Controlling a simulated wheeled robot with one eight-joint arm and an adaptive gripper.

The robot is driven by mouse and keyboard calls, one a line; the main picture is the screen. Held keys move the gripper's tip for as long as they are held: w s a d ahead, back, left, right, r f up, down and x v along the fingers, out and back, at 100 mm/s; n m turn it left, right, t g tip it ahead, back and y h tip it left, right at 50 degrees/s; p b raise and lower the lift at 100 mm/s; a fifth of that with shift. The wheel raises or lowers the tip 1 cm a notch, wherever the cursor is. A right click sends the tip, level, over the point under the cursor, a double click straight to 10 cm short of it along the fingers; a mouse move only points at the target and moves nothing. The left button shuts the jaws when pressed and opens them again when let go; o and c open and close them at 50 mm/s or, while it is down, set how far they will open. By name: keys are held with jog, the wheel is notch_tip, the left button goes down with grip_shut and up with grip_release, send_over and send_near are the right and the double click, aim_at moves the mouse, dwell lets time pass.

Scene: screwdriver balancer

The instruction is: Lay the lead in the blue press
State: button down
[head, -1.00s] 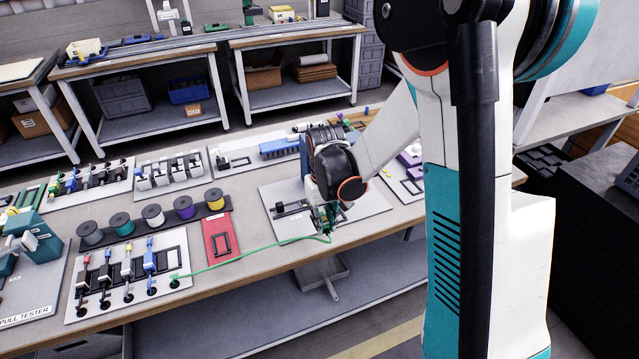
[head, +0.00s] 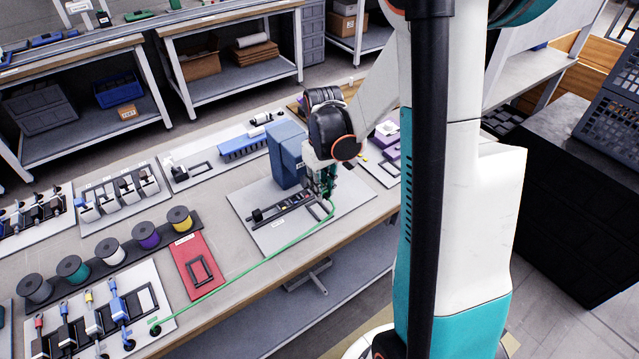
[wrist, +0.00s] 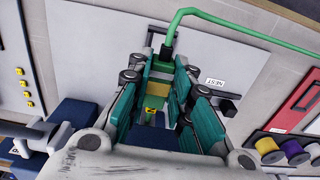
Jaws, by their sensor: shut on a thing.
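The lead is a green wire (head: 250,267) running from the lower-left board to my gripper (head: 325,180). The blue press (head: 287,152) stands upright on a grey plate (head: 345,205), just left of and behind my gripper. A dark rail-like nest (head: 285,208) lies in front of the press, left of my fingers. I cannot tell whether the lead touches it.
A red plate (head: 197,266) with a black frame lies left of the grey plate. A row of spools (head: 110,250) stands behind the lower-left board (head: 150,297). Purple and white parts (head: 385,138) lie to the right. The table's front edge is close to the grey plate.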

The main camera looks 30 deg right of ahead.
aim_at(321, 214)
jog(key=shift+f+b, duration=2.6)
jog(key=shift+f, duration=0.9)
jog(key=shift+f+b, duration=0.55)
jog(key=shift+f, duration=0.05)
jog(key=c, duration=1.4)
grip_release()
jog(key=shift+o, duration=0.2)
notch_tip(321, 214, up, 12)
